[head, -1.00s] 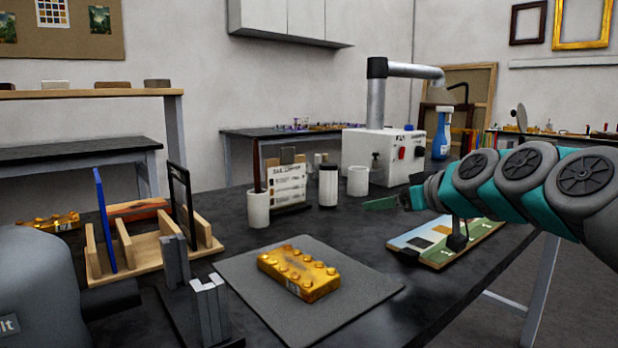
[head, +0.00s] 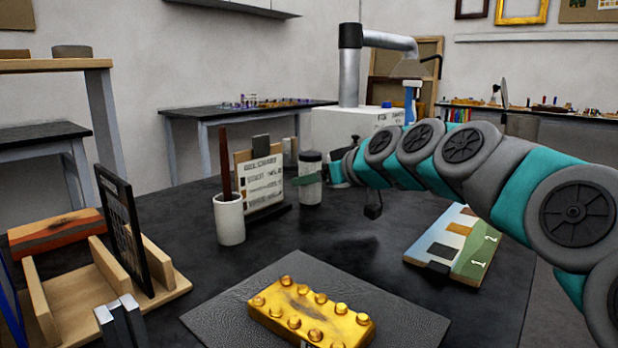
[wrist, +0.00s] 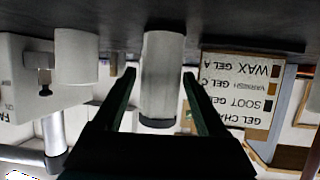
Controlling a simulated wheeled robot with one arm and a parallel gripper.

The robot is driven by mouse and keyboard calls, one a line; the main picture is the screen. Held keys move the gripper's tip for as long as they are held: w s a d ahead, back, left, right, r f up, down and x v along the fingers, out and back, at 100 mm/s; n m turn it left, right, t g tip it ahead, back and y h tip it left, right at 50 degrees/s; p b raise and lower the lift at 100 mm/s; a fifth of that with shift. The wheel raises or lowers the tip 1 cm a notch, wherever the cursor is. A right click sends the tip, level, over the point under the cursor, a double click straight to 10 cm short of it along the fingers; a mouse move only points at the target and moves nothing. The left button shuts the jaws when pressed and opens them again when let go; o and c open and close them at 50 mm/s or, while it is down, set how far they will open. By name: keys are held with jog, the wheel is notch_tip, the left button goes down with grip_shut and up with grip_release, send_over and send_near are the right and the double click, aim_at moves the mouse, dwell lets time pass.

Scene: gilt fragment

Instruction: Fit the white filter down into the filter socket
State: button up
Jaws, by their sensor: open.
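A white cylinder with a dark band at its top end, which looks like the filter (head: 311,168), stands on the dark table beside the sign. In the wrist view, which is upside down, the filter (wrist: 163,62) appears between the two green fingers of my gripper (wrist: 160,76). The fingers are apart, one on each side, with visible gaps, and I see no grip on it. A plain white cylinder (wrist: 76,55) stands to one side. I cannot make out the filter socket.
A lettered sign (head: 262,180) and a white cup (head: 229,218) holding a brown stick stand left of the filter. A white machine (head: 340,128) with a metal duct is behind. A gold studded block (head: 310,314) lies on a grey mat (head: 224,312). A coloured board (head: 455,247) lies right.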

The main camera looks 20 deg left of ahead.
jog(key=x, duration=0.4)
jog(key=shift+a+f+p, duration=0.15)
jog(key=shift+f+p, duration=0.05)
jog(key=shift+p, duration=0.2)
jog(key=shift+c, duration=0.2)
jog(key=shift+r, duration=0.1)
jog(key=c, duration=1.1)
